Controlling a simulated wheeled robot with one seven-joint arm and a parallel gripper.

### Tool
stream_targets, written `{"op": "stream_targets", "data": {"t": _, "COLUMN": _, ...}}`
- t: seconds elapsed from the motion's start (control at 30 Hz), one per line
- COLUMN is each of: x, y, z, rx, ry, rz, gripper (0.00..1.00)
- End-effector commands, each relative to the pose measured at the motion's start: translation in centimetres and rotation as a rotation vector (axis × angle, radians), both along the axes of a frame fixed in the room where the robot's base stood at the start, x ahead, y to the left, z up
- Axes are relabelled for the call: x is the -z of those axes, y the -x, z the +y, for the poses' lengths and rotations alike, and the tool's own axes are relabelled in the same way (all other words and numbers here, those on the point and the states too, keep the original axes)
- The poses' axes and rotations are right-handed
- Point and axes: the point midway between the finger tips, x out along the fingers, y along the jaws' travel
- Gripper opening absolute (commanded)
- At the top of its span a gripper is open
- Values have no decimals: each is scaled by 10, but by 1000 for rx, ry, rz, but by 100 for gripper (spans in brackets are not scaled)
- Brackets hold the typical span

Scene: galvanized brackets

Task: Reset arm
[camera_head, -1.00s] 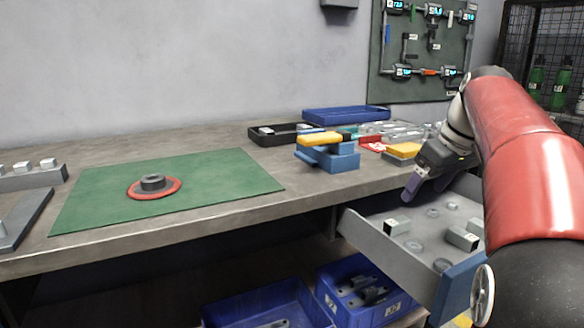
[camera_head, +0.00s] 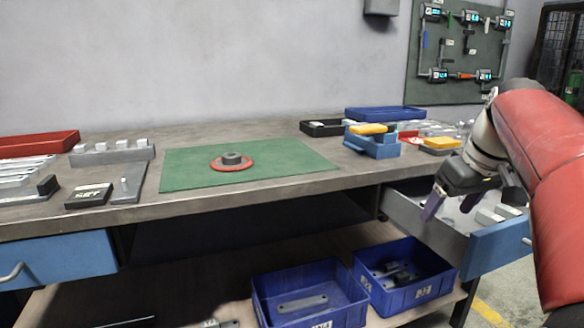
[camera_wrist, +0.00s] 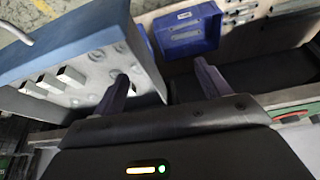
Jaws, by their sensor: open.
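My gripper (camera_head: 445,205) is at the right of the head view, over the side edge of the open drawer (camera_head: 432,232). Its two fingers (camera_wrist: 163,90) are spread apart in the wrist view with nothing between them. My red arm reaches in from the right edge and hides part of the drawer. The drawer holds grey blocks and round metal parts, which also show in the wrist view (camera_wrist: 72,76).
The bench (camera_head: 290,190) carries a green mat (camera_head: 290,160) with a red ring and dark round part (camera_head: 232,160). Bins (camera_head: 372,143) and trays stand at the back right. Blue bins (camera_head: 310,295) sit on the lower shelf. A tool board (camera_head: 460,50) hangs on the wall.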

Motion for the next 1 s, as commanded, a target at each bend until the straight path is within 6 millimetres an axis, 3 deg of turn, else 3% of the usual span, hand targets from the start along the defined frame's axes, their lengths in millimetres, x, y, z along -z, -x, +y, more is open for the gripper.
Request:
{"op": "stream_targets", "data": {"t": 0.27, "x": 25, "y": 43, "z": 49, "rx": 79, "ry": 6, "rz": -6, "gripper": 76}}
{"op": "stream_targets", "data": {"t": 0.37, "x": 44, "y": 70, "z": 72, "rx": 121, "ry": 9, "rz": -16, "gripper": 76}}
{"op": "stream_targets", "data": {"t": 0.6, "x": 121, "y": 153, "z": 119, "rx": 224, "ry": 4, "rz": -67, "gripper": 76}}
{"op": "stream_targets", "data": {"t": 0.8, "x": 169, "y": 192, "z": 132, "rx": 267, "ry": -13, "rz": -98, "gripper": 76}}
{"op": "stream_targets", "data": {"t": 1.0, "x": 181, "y": 200, "z": 133, "rx": 279, "ry": -18, "rz": -105, "gripper": 76}}
